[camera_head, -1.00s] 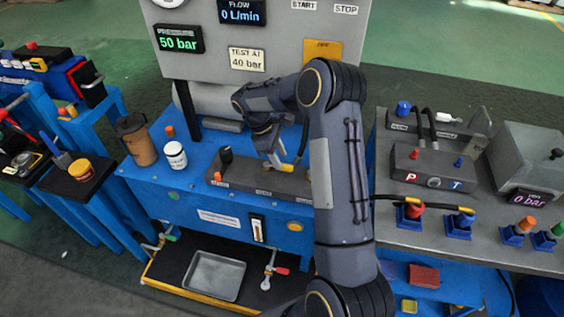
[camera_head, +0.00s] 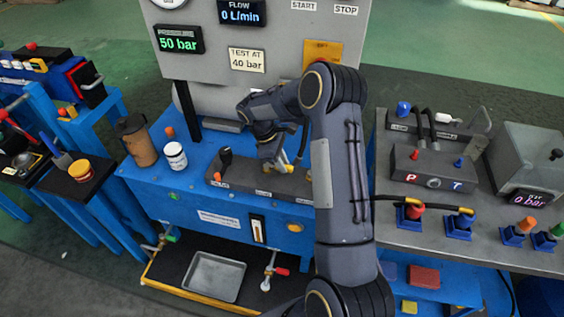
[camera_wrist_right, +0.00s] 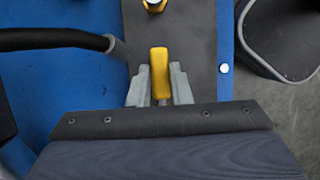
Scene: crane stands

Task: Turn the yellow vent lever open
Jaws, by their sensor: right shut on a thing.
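The yellow vent lever (camera_wrist_right: 160,72) shows in the right wrist view between the two fingers of my right gripper (camera_wrist_right: 160,88), which is shut on it. In the head view my right gripper (camera_head: 283,163) is at the right end of the dark valve block (camera_head: 232,185) on the blue bench. There the lever is a small yellow patch (camera_head: 289,168), mostly hidden by the fingers. My left gripper is not in view.
A black-knobbed valve with an orange mark (camera_head: 226,158) stands at the block's left end. A white jar (camera_head: 175,155) and a brown bottle (camera_head: 138,140) stand further left. The panel's display (camera_head: 179,40) reads 50 bar. A grey-topped bench (camera_head: 440,245) stands to the right.

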